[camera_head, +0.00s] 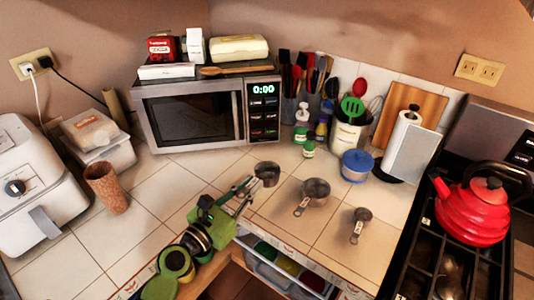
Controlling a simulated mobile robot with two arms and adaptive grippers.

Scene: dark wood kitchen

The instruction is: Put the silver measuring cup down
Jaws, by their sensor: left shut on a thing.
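My left gripper (247,188) reaches in from the bottom left over the front edge of the tiled counter (150,235). It is shut on the handle of a small silver measuring cup (267,170), whose bowl lies just beyond the fingertips. The fingers hide most of that handle. I cannot tell whether the cup's base touches the tiles. A larger silver measuring cup (315,190) stands to its right, and a smaller one (361,216) is further right, nearer the front. My right gripper is out of view.
A microwave (195,115) stands behind. A cork tumbler (106,188) is at left. A red kettle (473,212) sits on the stove. An open drawer (285,275) is below the edge.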

